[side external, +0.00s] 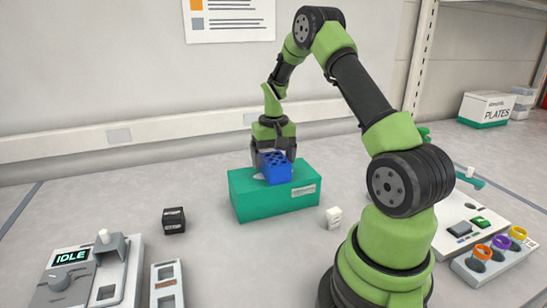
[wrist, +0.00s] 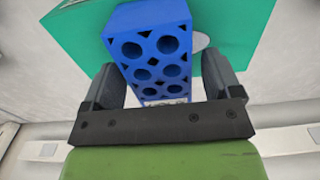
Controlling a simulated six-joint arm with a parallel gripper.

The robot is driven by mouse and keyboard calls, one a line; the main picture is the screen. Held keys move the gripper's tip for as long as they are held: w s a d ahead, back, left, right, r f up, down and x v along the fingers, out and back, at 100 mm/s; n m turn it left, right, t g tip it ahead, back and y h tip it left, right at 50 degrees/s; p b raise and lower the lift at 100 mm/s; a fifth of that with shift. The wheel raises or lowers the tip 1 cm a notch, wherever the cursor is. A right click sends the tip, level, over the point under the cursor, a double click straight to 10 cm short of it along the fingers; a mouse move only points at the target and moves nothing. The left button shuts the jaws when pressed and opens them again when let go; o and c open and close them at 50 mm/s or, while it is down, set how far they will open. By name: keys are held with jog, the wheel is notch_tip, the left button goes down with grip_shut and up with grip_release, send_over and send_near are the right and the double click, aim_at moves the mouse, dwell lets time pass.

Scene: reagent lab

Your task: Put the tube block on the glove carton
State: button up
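The blue tube block (side external: 275,167) has rows of round holes in its top and sits on the teal glove carton (side external: 252,202), near the middle of its top. In the wrist view the block (wrist: 150,50) lies over the teal carton top (wrist: 75,40), slightly turned relative to my gripper. My gripper (side external: 275,152) is above the carton with its fingers on either side of the block. In the wrist view my gripper (wrist: 163,80) is spread, with a gap between the right finger and the block. The block's underside is hidden.
A small black box (side external: 173,220) stands left of the carton and a small white block (side external: 334,217) right of it. A grey device with an IDLE display (side external: 72,257) is at front left. A rack with coloured rings (side external: 498,258) is at right. A PLATES box (side external: 487,109) stands behind.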

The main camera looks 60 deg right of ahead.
aim_at(273, 156)
notch_tip(273, 156, up, 12)
jog(key=s+a+r+n+t, duration=0.25)
jog(key=a+r, duration=0.55)
jog(key=a, duration=0.5)
jog(key=s+a+n+t+y, duration=0.2)
jog(key=s+a+t, duration=0.2)
jog(key=s+a, duration=0.7)
jog(key=shift+s+a+t, duration=0.25)
jog(key=shift+a+t, duration=0.1)
jog(key=shift+a, duration=0.35)
